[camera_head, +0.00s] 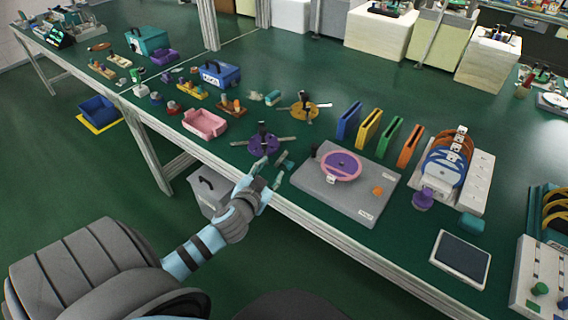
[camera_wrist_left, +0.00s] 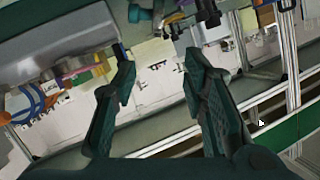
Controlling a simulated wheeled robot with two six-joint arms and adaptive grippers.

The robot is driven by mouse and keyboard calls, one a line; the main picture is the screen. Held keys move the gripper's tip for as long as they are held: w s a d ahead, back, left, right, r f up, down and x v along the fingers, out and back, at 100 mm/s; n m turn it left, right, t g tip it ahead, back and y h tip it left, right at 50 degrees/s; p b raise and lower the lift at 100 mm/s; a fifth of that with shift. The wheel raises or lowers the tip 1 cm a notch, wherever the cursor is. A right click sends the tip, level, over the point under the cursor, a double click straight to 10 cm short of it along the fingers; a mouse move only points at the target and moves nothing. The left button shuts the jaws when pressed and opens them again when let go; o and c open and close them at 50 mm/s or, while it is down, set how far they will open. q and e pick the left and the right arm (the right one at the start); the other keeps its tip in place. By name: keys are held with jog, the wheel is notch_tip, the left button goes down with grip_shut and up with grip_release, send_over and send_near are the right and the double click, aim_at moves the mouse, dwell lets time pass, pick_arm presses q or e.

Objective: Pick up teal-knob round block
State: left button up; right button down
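I cannot clearly make out a round block with a teal knob in the head view. A small teal piece (camera_head: 272,97) lies at mid-table beside a pale piece, but its shape is too small to tell. My left gripper (camera_head: 268,170) is at the table's front edge, just in front of the purple round piece with dark handles (camera_head: 263,143). In the left wrist view my left gripper (camera_wrist_left: 157,75) has its two dark fingers spread, with nothing between them. My right gripper is not in view.
A grey slab with a pink ring (camera_head: 331,175) lies right of the gripper. A pink tray (camera_head: 204,123) is to the left. Upright coloured plates (camera_head: 368,130), a white rack (camera_head: 477,183) and a teal block (camera_head: 471,223) stand farther right. The table behind the plates is clear.

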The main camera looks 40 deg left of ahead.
aim_at(284, 154)
pick_arm(q)
jog(key=x, duration=0.4)
jog(key=b+x, duration=0.1)
jog(key=x, duration=0.4)
jog(key=f+b+x, duration=0.1)
jog(key=x, duration=0.3)
jog(key=shift+w+d, duration=0.1)
jog(key=shift+w, duration=0.1)
jog(key=shift+s, duration=0.1)
grip_shut()
